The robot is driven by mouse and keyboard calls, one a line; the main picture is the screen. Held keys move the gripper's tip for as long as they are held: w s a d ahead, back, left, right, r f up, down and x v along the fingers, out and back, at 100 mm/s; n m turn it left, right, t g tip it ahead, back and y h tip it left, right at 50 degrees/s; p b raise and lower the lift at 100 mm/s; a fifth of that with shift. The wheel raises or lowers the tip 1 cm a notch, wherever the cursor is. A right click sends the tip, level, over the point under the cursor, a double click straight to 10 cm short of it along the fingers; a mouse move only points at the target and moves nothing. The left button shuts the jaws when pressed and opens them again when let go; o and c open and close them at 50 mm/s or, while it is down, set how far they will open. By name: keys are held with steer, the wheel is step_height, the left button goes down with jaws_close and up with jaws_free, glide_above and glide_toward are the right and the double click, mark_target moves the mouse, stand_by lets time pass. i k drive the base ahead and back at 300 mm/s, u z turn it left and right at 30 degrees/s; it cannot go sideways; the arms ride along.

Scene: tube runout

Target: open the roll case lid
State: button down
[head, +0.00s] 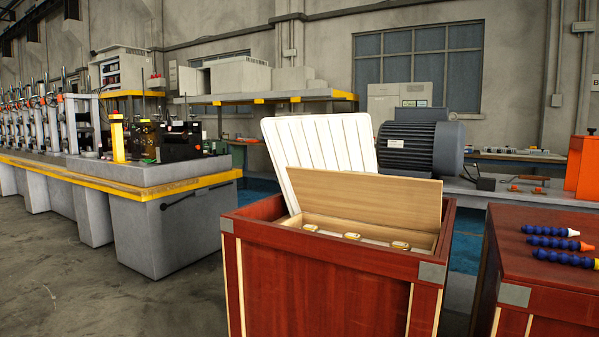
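The wooden roll case (329,220) sits in the top of a red wooden crate in the middle of the head view. A flat light-wood panel (365,203), which looks like its lid, stands raised and tilted above the case. Below the panel's lower edge a strip of the case shows, with three small brass-coloured pieces (352,236) in a row. Most of the case's inside is hidden. A white ribbed panel (322,148) leans up behind the wooden one; I cannot tell whether the two are joined. My gripper is not in view.
The red crate (320,290) has grey metal corners. A second red crate (540,262) at the right carries several blue hoses (553,243). A large grey motor (420,147) stands behind. A long machine bench (170,215) fills the left, with open floor in front.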

mark_target(402, 202)
steer(key=u, duration=0.55)
steer(key=i, duration=0.7)
steer(key=z, duration=1.55)
